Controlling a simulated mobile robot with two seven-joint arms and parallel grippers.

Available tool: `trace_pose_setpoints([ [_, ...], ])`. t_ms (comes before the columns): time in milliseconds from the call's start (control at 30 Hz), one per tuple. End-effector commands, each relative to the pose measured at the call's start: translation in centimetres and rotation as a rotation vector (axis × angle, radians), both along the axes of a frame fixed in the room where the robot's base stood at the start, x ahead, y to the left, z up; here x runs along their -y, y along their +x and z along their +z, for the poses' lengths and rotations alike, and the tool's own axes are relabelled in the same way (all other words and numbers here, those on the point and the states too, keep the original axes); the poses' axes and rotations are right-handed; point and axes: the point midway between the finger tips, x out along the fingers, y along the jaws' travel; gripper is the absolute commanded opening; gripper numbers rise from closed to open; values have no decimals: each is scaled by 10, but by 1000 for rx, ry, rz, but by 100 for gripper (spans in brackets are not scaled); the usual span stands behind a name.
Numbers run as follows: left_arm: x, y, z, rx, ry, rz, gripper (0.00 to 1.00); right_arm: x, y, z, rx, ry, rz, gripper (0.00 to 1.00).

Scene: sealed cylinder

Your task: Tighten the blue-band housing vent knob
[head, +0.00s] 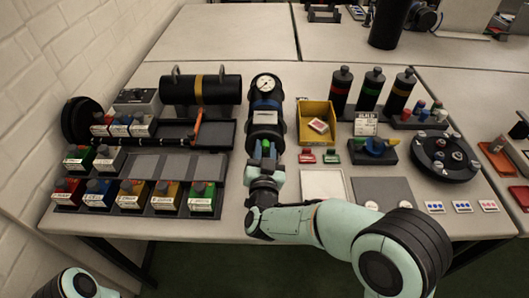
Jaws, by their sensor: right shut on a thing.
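A bit of green shows between the fingers; the rest of the knob is hidden by the gripper. My left gripper is not in view; only a piece of my left arm shows at the bottom left.
A yellow bin (316,124) stands right of the housing, with small red (307,156) and green (331,157) pieces before it. A black tray rack (180,165) with several coloured blocks lies left. Banded cylinders (372,90) and a round black turntable (445,157) stand right.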

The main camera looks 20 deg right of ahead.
Motion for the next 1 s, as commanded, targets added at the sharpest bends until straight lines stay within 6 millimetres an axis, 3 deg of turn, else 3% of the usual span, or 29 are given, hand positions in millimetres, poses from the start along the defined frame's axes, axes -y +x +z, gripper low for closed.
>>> trace_pose_setpoints([
  [567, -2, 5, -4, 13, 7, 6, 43, 0, 0, 0, 10, 34, 0, 0],
  [600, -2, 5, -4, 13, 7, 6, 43, 0, 0, 0, 10, 34, 0, 34],
  [667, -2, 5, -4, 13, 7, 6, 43, 0, 0, 0, 10, 34, 0, 53],
  [1000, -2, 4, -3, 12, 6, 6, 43, -1, -2, 0, 8, 33, 0, 53],
])
